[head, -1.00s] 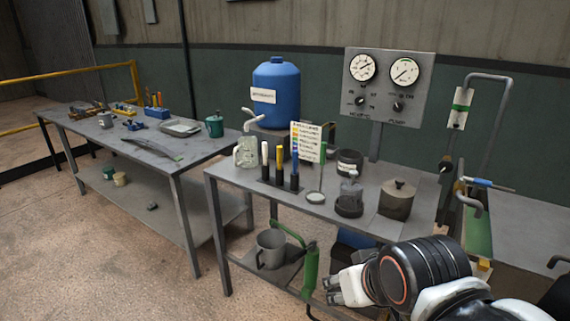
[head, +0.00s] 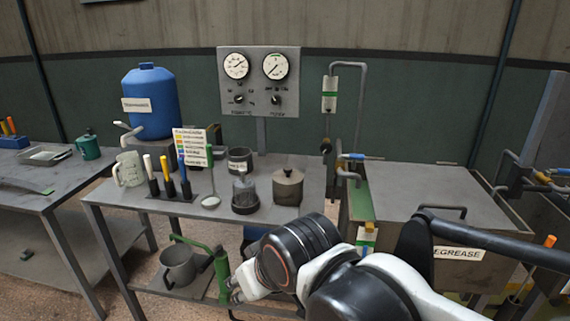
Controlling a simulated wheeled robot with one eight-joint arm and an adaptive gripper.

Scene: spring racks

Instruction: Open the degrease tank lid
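The degrease tank (head: 405,250) stands at the right, with a label (head: 458,253) reading "EGREASE" on its front, partly hidden by my arm. Its flat grey lid (head: 430,192) lies closed on top. A dark bar handle (head: 443,209) is on the lid near its front edge. My gripper (head: 234,290) is low at the centre, left of the tank and in front of the middle table, well apart from the lid. Its fingers are small in view, and nothing shows between them.
The middle table (head: 115,207) holds pens, a pot (head: 288,187) and a blue barrel (head: 150,100) behind it. A gauge panel (head: 259,82) stands at the back. A pipe (head: 362,105) rises at the tank's back left. A dark rail (head: 500,243) crosses before the tank's right front.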

